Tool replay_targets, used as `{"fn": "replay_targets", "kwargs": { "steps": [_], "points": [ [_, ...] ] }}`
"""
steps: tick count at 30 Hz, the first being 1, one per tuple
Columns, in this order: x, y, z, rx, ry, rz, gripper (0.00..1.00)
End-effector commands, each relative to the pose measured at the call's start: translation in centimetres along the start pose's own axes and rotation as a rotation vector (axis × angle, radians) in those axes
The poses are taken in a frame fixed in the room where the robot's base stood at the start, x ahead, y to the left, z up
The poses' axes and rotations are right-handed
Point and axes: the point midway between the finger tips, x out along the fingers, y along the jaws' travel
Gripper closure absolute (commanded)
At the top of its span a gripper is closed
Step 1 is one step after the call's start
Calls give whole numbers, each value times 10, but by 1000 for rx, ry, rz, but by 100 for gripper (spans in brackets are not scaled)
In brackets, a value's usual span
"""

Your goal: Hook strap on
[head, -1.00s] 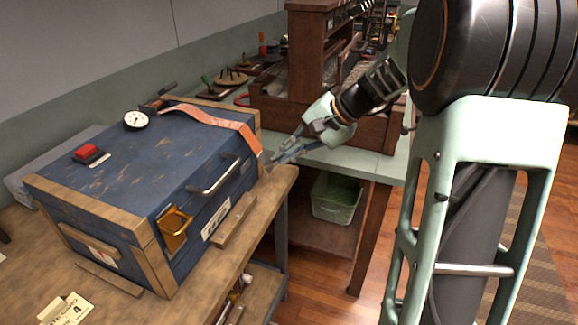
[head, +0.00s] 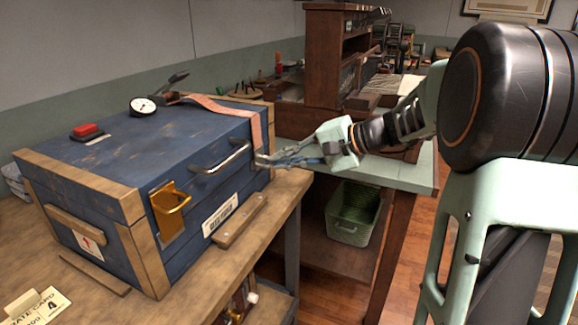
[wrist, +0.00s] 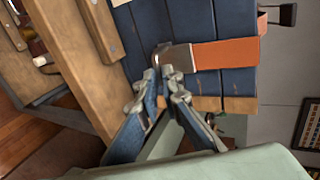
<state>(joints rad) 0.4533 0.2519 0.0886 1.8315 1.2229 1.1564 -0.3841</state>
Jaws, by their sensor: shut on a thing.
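A blue wooden case (head: 120,160) with tan corner strips sits on the workbench. An orange-brown strap (head: 218,108) lies across its lid and hangs over the front edge near the right corner. In the wrist view the strap (wrist: 225,54) ends in a metal fitting (wrist: 172,58). My gripper (head: 262,159) is at the front face by the right corner, shut on the strap's metal end; its fingertips (wrist: 165,75) are at the fitting.
A round gauge (head: 143,106) and a red button (head: 87,131) are on the lid. The wooden workbench (head: 275,215) has a narrow free edge in front of the case. A green bench (head: 410,172) and a green bin (head: 353,213) are to the right.

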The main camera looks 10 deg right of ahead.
Motion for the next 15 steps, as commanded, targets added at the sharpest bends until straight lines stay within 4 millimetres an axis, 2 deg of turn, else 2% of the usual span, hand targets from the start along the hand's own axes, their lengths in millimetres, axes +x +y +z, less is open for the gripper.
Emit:
{"fn": "replay_targets", "kwargs": {
  "steps": [1,15],
  "points": [
    [4,9,1,6,-4,12,100],
    [10,12,1,14,-5,16,100]
  ]
}}
